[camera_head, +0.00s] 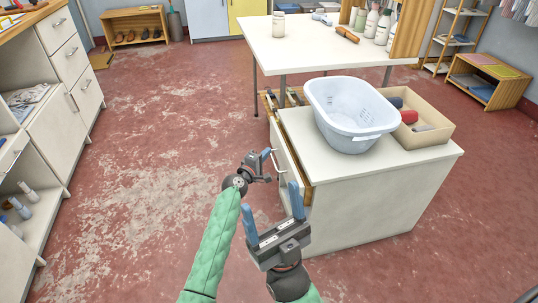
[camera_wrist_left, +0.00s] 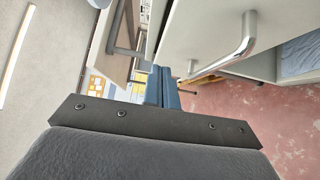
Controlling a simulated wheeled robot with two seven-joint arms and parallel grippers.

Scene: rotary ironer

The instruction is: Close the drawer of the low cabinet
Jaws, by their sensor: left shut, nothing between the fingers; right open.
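The low cabinet (camera_head: 385,207) is white and stands right of centre in the head view. Its drawer (camera_head: 290,168) is on the left side and stands partly out, with a wooden edge showing beside the white front. The drawer has a metal bar handle (camera_head: 274,160), which also shows large in the left wrist view (camera_wrist_left: 240,42). My left gripper (camera_head: 265,166) is shut and empty, close to the drawer front by the handle; contact is unclear. Its blue fingers (camera_wrist_left: 163,88) are together in the left wrist view. My right gripper (camera_head: 270,196) is open and empty, nearer the camera, partly in front of the cabinet.
A pale blue basket (camera_head: 352,112) and a cardboard box (camera_head: 437,133) stand on the low cabinet. A white table (camera_head: 325,55) with bottles is behind it. Another white cabinet (camera_head: 62,125) stands at the left. The red floor between the cabinets is clear.

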